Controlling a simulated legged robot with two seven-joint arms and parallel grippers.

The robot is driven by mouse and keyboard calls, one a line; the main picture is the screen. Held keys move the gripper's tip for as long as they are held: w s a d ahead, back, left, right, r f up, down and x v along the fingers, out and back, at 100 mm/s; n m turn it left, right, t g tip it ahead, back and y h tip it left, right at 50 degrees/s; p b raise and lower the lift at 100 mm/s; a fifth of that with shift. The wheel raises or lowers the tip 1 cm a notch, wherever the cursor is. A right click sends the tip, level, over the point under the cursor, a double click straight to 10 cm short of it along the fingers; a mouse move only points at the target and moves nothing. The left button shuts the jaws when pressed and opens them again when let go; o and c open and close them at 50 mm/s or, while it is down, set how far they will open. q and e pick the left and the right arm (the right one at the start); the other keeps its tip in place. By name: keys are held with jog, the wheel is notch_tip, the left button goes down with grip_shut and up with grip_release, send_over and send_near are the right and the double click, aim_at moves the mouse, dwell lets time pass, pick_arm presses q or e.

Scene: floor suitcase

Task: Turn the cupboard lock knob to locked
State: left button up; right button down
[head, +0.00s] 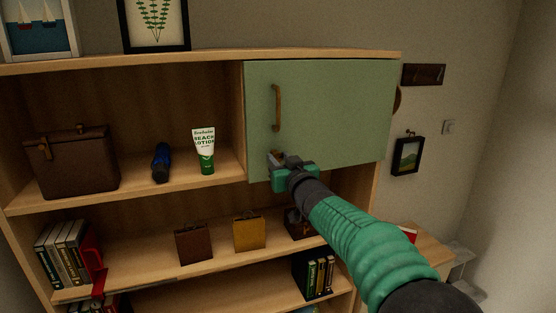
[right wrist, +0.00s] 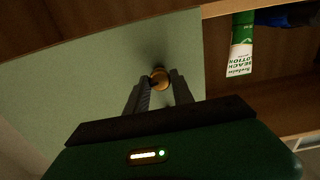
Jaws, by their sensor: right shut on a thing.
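The green cupboard door (head: 335,105) is shut at the upper right of the shelf unit, with a vertical brown handle (head: 277,108) near its left edge. My right gripper (head: 277,160) is at the lower left of the door, below the handle, and covers the lock knob in the head view. In the right wrist view, the round brass knob (right wrist: 160,77) stands out from the door (right wrist: 90,100) between the fingertips of my right gripper (right wrist: 158,86). The gripper is shut on the knob. I cannot tell which way the knob is turned. My left gripper is not in view.
A lotion tube (head: 204,150), a dark blue object (head: 161,162) and a brown bag (head: 72,162) stand on the shelf left of the door. Boxes (head: 249,232) and books (head: 62,252) fill lower shelves. A small picture (head: 407,156) hangs on the right wall.

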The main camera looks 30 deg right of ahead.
jog(key=shift+d, duration=0.4)
jog(key=shift+w+a+r, duration=0.1)
jog(key=shift+w+a, duration=0.1)
jog(key=shift+a, duration=0.4)
jog(key=shift+s+d+n+b, duration=0.2)
jog(key=shift+d+n+b, duration=0.15)
jog(key=shift+n, duration=0.45)
jog(key=shift+w+a+n+b, duration=0.15)
jog(key=shift+a+n+b, duration=0.1)
jog(key=shift+n+b, duration=0.85)
jog(key=n+b, duration=0.1)
jog(key=n, duration=0.2)
jog(key=shift+n, duration=0.4)
jog(key=n+b, duration=0.1)
jog(key=n, duration=0.1)
jog(key=shift+f+n, duration=0.2)
jog(key=shift+n, duration=0.2)
jog(key=n+b, duration=0.1)
jog(key=n, duration=0.1)
jog(key=shift+n, duration=0.4)
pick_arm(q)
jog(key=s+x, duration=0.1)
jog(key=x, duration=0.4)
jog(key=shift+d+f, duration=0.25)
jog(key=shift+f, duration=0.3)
